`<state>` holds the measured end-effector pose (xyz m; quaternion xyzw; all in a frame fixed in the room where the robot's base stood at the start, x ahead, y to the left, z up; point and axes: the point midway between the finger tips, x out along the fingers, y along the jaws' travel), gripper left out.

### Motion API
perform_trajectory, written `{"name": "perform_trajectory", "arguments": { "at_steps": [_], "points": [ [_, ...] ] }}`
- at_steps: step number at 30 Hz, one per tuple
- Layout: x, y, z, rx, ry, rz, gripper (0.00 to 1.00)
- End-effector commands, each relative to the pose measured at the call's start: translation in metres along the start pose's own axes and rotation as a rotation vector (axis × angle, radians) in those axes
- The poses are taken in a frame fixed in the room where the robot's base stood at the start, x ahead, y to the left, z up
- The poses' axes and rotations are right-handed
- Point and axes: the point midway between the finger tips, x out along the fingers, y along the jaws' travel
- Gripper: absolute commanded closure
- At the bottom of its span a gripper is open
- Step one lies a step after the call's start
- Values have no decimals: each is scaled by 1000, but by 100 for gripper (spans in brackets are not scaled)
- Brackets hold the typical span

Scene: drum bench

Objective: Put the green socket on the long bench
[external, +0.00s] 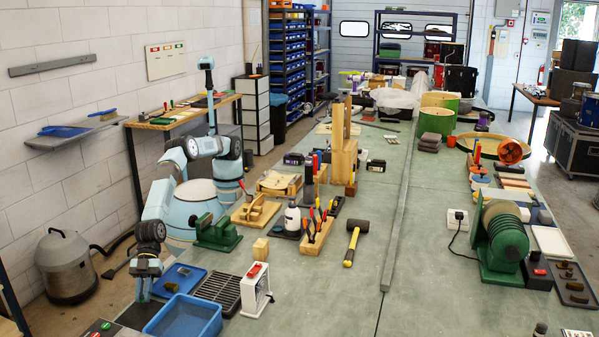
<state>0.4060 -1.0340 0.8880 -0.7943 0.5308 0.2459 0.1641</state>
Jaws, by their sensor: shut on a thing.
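The long bench (350,290) has a grey-green top and runs from the front to the back of the room. My gripper (143,292) points down at the bench's near left end, beside the left edge of a shallow blue tray (196,276). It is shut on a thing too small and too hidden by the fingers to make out. I cannot pick out the green socket for certain. A small dark piece (171,287) lies in the blue tray.
A deeper blue bin (185,318), a black slotted tray (217,290) and a white box-shaped device (256,290) stand close to my gripper. A green vise (217,233) is behind. The bench top around the mallet (353,243) has clear room.

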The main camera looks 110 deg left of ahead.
Motion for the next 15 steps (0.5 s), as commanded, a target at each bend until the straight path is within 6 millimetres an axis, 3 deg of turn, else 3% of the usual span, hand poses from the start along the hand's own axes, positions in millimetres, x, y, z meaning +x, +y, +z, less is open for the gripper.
{"name": "perform_trajectory", "arguments": {
  "at_steps": [10,15],
  "points": [
    [-2,0,-3,0,1,0,100],
    [-11,0,-17,-1,3,1,100]
  ]
}}
